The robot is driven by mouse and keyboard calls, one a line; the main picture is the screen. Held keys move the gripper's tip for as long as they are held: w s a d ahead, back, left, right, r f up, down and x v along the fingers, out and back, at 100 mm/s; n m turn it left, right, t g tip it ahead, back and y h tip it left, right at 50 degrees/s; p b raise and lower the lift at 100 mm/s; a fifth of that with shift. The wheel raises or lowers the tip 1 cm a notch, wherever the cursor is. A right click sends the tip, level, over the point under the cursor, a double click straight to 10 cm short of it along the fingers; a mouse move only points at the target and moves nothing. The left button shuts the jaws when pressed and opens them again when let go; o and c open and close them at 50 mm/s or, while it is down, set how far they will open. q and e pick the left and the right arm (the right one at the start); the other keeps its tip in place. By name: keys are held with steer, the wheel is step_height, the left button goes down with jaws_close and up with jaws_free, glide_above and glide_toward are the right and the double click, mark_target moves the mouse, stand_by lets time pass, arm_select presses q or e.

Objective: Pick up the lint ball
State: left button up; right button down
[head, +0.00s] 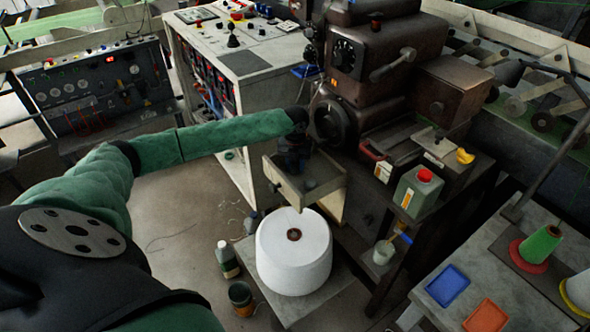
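My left arm reaches across from the left, and my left gripper (294,166) is small and dark over the open drawer (322,193) under the brown machine. A small grey lump (310,184) lies in the drawer, just right of and below the gripper; it may be the lint ball, but it is too small and dark to be sure. I cannot make out the fingertips, so I cannot tell whether the gripper is open or shut. My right gripper is out of view.
A large white thread cone (293,252) stands on a low stand in front of the drawer. A green canister with a red cap (418,192) stands right of it on the machine's ledge. A grey control cabinet (240,62) is behind my arm. Blue (447,285) and orange (485,316) trays lie at lower right.

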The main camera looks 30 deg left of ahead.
mark_target(296, 167)
arm_select(q)
steer(key=shift+c, duration=1.3)
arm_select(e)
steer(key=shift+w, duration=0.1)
